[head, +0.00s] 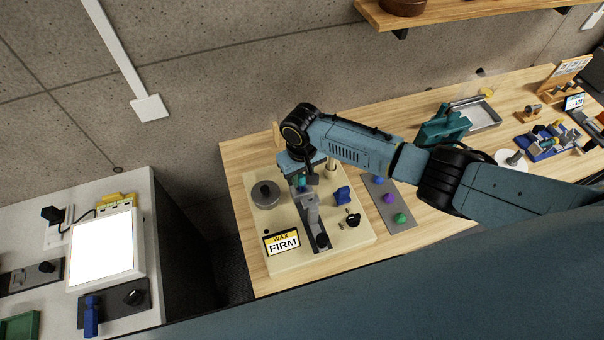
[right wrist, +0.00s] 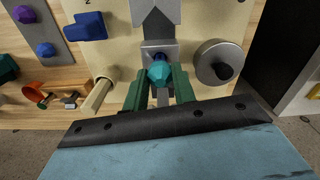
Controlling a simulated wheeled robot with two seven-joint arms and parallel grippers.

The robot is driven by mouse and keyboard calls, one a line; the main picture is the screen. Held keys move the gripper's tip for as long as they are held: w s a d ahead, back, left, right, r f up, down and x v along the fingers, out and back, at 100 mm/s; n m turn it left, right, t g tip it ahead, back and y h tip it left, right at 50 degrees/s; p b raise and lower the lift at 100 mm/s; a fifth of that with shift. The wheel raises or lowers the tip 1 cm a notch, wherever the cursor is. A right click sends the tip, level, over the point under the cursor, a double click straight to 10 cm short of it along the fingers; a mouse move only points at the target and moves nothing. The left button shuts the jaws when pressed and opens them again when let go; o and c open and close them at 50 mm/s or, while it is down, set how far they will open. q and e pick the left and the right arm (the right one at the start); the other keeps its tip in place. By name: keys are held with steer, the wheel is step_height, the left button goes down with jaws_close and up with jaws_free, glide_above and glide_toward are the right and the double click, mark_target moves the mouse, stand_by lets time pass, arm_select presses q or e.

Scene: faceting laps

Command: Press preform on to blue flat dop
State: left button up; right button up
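My right gripper (head: 303,182) reaches down over the cream transfer fixture (head: 352,233). In the right wrist view, its green fingers (right wrist: 160,80) are shut on a faceted teal preform (right wrist: 160,72), one finger on each side. The preform sits in front of a small grey block on the grey V-shaped track (right wrist: 155,18); I cannot tell whether they touch. A blue piece (head: 343,195) stands on the fixture to the right of the track, and also shows in the right wrist view (right wrist: 86,27). My left gripper is not in view.
A grey strip (head: 408,229) with blue, purple and green stones lies right of the fixture. A round grey knob (head: 265,194) and a "WAX FIRM" sign (head: 282,242) are on the fixture's left. A tray (head: 480,117) and a blue rack (head: 541,153) stand farther right.

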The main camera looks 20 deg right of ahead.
steer(key=o, duration=0.5)
steer(key=shift+r, duration=0.15)
step_height(320, 180, up, 13)
steer(key=shift+r, duration=0.1)
stand_by(0.5)
